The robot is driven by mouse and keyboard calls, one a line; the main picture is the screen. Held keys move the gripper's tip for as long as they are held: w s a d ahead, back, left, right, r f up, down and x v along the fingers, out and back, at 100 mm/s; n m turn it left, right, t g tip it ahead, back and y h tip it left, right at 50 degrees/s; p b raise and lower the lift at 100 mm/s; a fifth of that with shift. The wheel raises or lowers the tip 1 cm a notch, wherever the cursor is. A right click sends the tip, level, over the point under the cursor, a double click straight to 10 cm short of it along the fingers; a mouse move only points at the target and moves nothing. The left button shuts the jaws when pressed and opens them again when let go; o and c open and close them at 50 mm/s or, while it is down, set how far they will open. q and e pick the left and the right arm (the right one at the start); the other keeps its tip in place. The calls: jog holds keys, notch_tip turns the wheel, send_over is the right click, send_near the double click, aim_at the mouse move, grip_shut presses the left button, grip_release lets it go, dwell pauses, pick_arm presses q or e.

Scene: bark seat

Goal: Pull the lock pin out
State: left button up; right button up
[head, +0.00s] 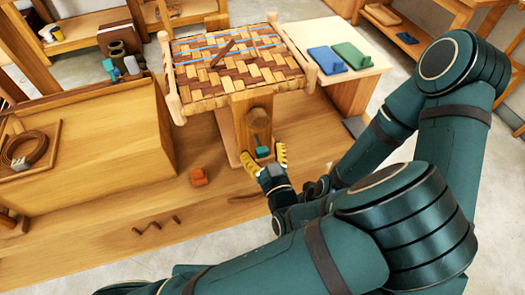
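The woven bark seat (235,62) lies on a wooden stand, with a wooden post (241,112) below its front edge. A round dark wooden knob (258,118) sticks out of this post. Below it is a small teal piece (262,152), which may be the lock pin; I cannot tell for certain. My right gripper is not clearly visible; arm links cover the area at the right.
A wooden box (90,130) stands at the left, with a coil of strap (26,150). Blue (326,60) and green (351,55) pieces lie on a side table.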

aim_at(261, 123)
pick_arm(q)
jog(key=shift+r, duration=5.05)
